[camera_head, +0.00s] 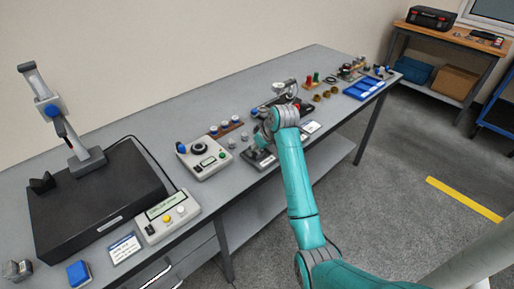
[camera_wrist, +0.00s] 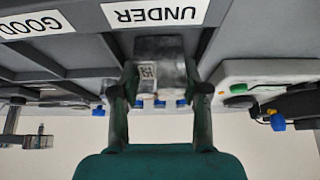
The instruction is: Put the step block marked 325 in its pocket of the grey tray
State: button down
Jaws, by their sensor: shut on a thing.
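A grey metal step block (camera_wrist: 170,50) with a small white label (camera_wrist: 147,71) sits between the fingers of my gripper (camera_wrist: 159,86). The label's marking is too small to read surely. The grey tray (camera_wrist: 85,52) fills much of the upside-down wrist view, with white labels UNDER and GOOD. The block is at the tray pocket by the UNDER label; whether it touches the pocket floor is hidden. In the head view my gripper (camera_head: 261,141) is over the tray (camera_head: 264,162), near the bench's front edge, and the arm partly covers both.
A gauge box with a dial (camera_head: 203,157) stands just left of the tray. A black plate with a stand (camera_head: 95,200) fills the bench's left end.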

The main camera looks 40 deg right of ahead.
jog(key=shift+f, duration=0.1)
dwell(0.3)
jog(key=c, duration=0.5)
grip_release()
jog(key=o, duration=0.4)
jog(key=shift+r, duration=3.5)
